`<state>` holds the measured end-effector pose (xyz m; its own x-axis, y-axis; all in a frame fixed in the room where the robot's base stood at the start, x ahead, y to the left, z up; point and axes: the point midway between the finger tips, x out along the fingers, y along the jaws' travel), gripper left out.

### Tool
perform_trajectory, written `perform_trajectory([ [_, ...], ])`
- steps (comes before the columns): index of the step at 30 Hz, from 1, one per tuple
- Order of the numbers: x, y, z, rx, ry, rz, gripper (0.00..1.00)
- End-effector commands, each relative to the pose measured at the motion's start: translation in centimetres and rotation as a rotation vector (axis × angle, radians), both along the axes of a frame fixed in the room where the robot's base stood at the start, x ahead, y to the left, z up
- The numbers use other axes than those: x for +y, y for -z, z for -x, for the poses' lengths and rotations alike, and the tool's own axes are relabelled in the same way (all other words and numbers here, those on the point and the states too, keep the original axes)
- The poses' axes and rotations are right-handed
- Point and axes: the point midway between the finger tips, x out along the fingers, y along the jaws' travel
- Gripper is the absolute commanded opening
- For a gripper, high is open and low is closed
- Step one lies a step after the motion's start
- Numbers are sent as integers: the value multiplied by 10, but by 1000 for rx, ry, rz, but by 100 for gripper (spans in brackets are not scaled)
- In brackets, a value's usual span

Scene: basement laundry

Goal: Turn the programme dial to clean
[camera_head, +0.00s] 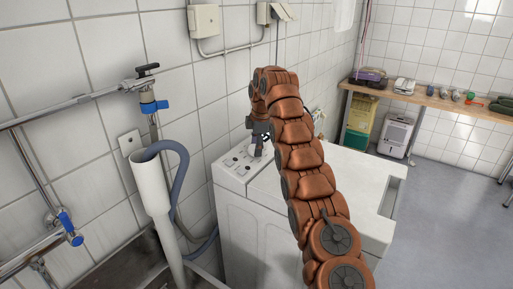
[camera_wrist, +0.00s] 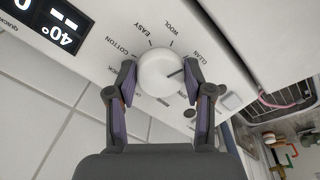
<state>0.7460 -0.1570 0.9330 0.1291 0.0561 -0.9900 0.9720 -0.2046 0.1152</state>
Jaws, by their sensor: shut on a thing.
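The white round programme dial (camera_wrist: 158,72) sits on the washing machine's panel in the wrist view. Labels COTTON, EASY, WOOL and CLEAN (camera_wrist: 192,53) are printed around it. A dark pointer line on the dial's face points right, toward the side of the CLEAN label, with its tip close to the right finger. My gripper (camera_wrist: 160,68) is shut on the dial, one purple-padded finger on each side. In the head view my gripper (camera_head: 259,138) is down at the panel of the white washing machine (camera_head: 245,235), and the dial is hidden there.
A black display reading 40° (camera_wrist: 52,22) is left of the dial. A white standpipe (camera_head: 153,195) with a grey hose and taps stand left of the machine. The tiled wall is close behind. A wooden bench (camera_head: 440,101) is at the back right; the floor right is clear.

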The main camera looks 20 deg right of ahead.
Motion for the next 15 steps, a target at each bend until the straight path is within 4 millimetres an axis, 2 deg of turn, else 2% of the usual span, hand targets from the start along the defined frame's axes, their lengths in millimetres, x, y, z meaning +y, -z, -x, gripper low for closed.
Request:
perform_trajectory([
  [12, 3, 2, 1, 5, -13, -2, 17],
  [13, 3, 1, 0, 5, -13, -2, 55],
  [15, 3, 1, 0, 4, -13, -1, 62],
])
